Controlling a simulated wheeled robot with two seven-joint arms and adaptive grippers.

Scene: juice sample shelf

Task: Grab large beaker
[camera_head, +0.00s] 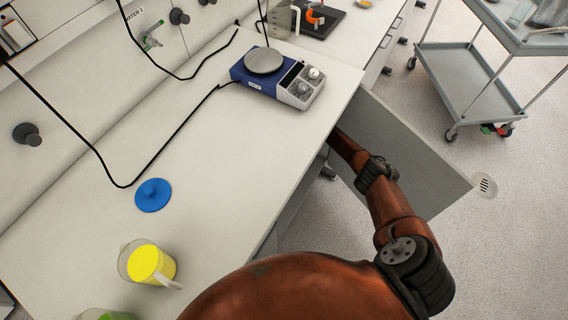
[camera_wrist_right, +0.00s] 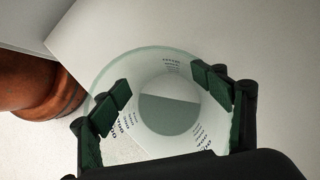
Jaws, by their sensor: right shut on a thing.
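A large clear glass beaker (camera_wrist_right: 158,62) with dark printed graduation marks fills the middle of the right wrist view. My right gripper (camera_wrist_right: 167,100) is shut on it, with the dark green finger pads on opposite sides of its wall. I see into the beaker and it looks empty. In the head view my right arm reaches under the bench edge beside an open grey cabinet door (camera_head: 405,160). The right gripper and the beaker are hidden there. My left gripper is not in view.
On the white bench (camera_head: 215,165) are a blue hot plate (camera_head: 282,78), a blue lid (camera_head: 152,196), a container of yellow liquid (camera_head: 148,263) and a partly seen green one (camera_head: 108,315). A grey cart (camera_head: 470,85) stands at the right. Black cables cross the bench.

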